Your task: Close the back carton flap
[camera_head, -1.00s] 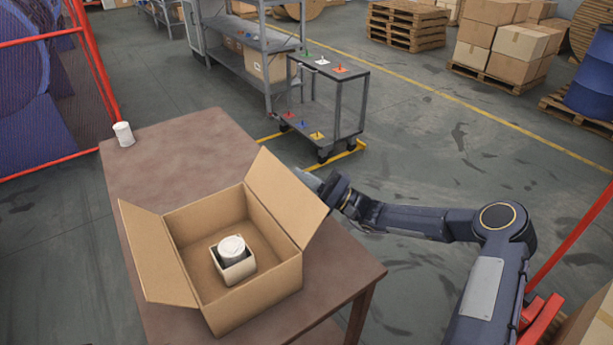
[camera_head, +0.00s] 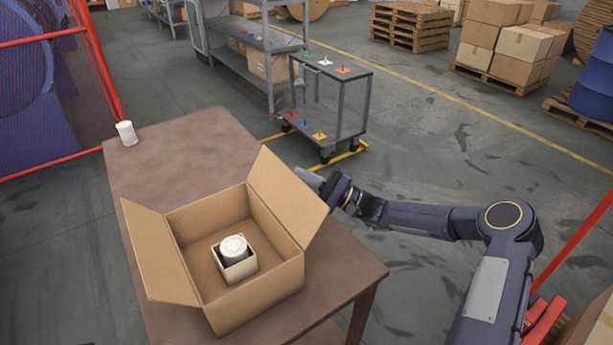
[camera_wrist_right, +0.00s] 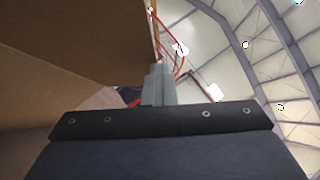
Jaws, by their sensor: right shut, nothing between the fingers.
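The open carton (camera_head: 255,295) stands on the brown table. Its right flap (camera_head: 285,195) stands up, leaning outward. Its left flap (camera_head: 158,255) is spread outward to the left. No raised flap shows along the far or near edge. My right gripper (camera_head: 307,178) is shut and empty, just beyond the right flap's outer face, which partly hides its fingertips. I cannot tell if they touch it. In the right wrist view the shut fingers (camera_wrist_right: 158,85) point up beside a large brown cardboard surface (camera_wrist_right: 75,35). My left gripper is not in view.
Inside the carton, a small box (camera_head: 237,269) holds a white-lidded container (camera_head: 233,247). A white cup (camera_head: 126,133) stands at the table's far left corner. The table (camera_head: 185,155) is clear behind the carton. A grey cart (camera_head: 335,105) stands on the floor beyond.

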